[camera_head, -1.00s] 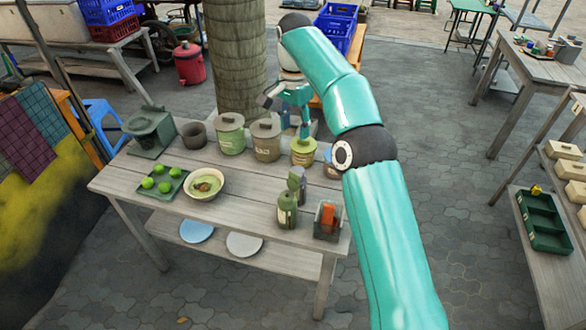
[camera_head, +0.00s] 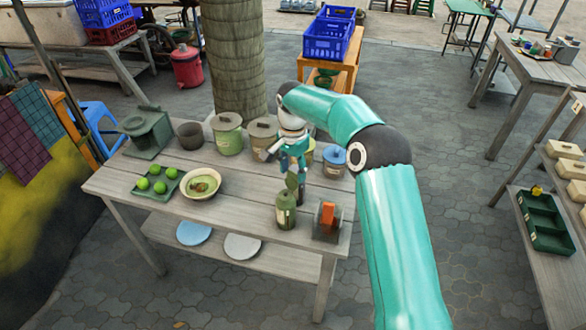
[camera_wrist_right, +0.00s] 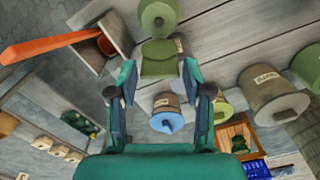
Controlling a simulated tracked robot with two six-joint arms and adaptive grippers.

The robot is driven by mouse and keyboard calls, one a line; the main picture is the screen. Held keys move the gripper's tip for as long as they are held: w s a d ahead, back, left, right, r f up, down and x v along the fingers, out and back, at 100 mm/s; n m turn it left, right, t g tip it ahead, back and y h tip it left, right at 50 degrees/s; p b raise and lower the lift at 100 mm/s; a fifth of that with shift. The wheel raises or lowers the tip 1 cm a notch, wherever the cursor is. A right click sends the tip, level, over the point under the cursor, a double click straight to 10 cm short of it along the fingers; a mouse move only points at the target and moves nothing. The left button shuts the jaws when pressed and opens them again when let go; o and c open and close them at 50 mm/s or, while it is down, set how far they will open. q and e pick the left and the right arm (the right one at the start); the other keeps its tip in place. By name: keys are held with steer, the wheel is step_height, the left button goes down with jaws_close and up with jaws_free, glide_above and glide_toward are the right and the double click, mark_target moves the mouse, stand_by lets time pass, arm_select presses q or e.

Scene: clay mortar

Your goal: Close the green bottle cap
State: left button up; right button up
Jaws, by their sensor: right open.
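The green bottle (camera_head: 286,212) stands upright near the front right of the table, with a label on its front. Its green cap (camera_head: 292,182) stands raised on the bottle's top edge, tilted open. In the right wrist view the cap (camera_wrist_right: 158,60) shows large between the finger pads, with the bottle (camera_wrist_right: 158,14) beyond it. My right gripper (camera_head: 291,176) is open, just above and behind the cap, with one finger on each side (camera_wrist_right: 157,82). I cannot tell whether a finger touches the cap. My left gripper is not in view.
A box with an orange-handled tool (camera_head: 328,213) stands right of the bottle. A blue-lidded pot (camera_head: 334,158) and several lidded jars (camera_head: 228,134) line the back. A bowl (camera_head: 201,184) and a tray of green fruits (camera_head: 143,186) are left. Table front (camera_head: 240,222) is clear.

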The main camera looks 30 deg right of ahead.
steer(key=shift+c, duration=0.3)
jaws_close()
steer(key=a+f+t+h+b, duration=0.1)
steer(key=a+h+b, duration=0.1)
steer(key=b, duration=0.5)
steer(key=s+a+f+t+h+b, duration=0.1)
steer(key=h+b, duration=0.3)
steer(key=b, duration=0.4)
steer(key=a+f+h+b, duration=0.1)
steer(key=a+h+b, duration=0.1)
steer(key=b, duration=0.6)
steer(key=shift+s+a+t+h, duration=0.25)
steer(key=shift+a+t+h, duration=0.15)
steer(key=shift+h, duration=0.2)
steer(key=f+t+h+b, duration=0.1)
steer(key=h+b, duration=0.2)
steer(key=b, duration=0.4)
steer(key=a+f+h+b, duration=0.1)
steer(key=f+h+b, duration=0.1)
steer(key=b, duration=0.6)
steer(key=a+f+t+h+b, duration=0.1)
steer(key=h+b, duration=0.3)
steer(key=b, duration=0.3)
steer(key=shift+s+a+f+t+h, duration=0.2)
steer(key=shift+s+f+t+h, duration=0.1)
steer(key=shift+s+h, duration=0.1)
steer(key=shift+o, duration=0.3)
jaws_free()
steer(key=shift+r, duration=0.1)
